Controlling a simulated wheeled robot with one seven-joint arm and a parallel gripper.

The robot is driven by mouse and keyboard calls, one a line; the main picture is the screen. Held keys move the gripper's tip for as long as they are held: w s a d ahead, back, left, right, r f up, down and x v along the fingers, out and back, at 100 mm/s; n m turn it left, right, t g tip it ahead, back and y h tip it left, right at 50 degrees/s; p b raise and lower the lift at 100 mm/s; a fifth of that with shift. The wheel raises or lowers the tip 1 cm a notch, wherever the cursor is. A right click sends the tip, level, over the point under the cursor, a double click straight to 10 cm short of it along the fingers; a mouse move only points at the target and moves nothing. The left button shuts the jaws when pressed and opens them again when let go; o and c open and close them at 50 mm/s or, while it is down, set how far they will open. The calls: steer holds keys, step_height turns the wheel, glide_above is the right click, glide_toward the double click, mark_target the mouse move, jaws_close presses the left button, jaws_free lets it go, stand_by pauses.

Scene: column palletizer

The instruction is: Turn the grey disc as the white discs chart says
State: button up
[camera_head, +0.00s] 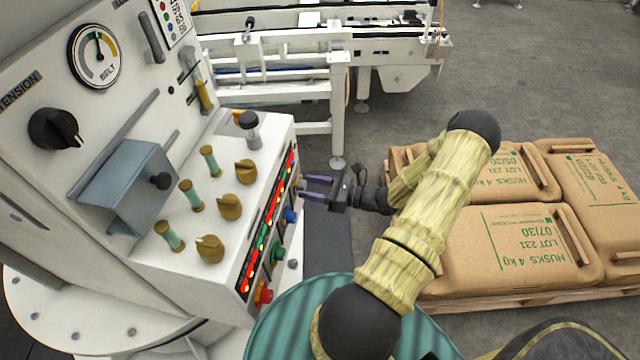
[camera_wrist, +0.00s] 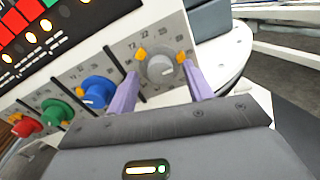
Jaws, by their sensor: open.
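The grey disc (camera_wrist: 160,69) is a round dial on the panel's front face, seen in the wrist view. A ring of small numbers surrounds it, with an orange marker on its upper left and another on its right. Its pointer is too small to read surely. My gripper (camera_wrist: 161,77) is open, with one purple finger on each side of the grey disc; contact cannot be told. In the head view my gripper (camera_head: 306,188) reaches the panel's front face from the right. A chart with coloured dots (camera_head: 172,20) is at the top, partly cut off; its text is unreadable.
Blue (camera_wrist: 97,92), green (camera_wrist: 56,112) and red (camera_wrist: 27,124) dials line the same face. Lit indicators (camera_head: 266,226) run above them. Brass knobs (camera_head: 230,206) and green-topped levers (camera_head: 191,195) stand on the console top. Sacks (camera_head: 505,245) on a pallet lie right.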

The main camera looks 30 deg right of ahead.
steer(key=shift+w+a, duration=0.15)
steer(key=shift+c, duration=0.2)
steer(key=c, duration=0.9)
steer(key=shift+r+m+p, duration=0.1)
steer(key=shift+m+p, duration=0.2)
steer(key=shift+p, duration=0.1)
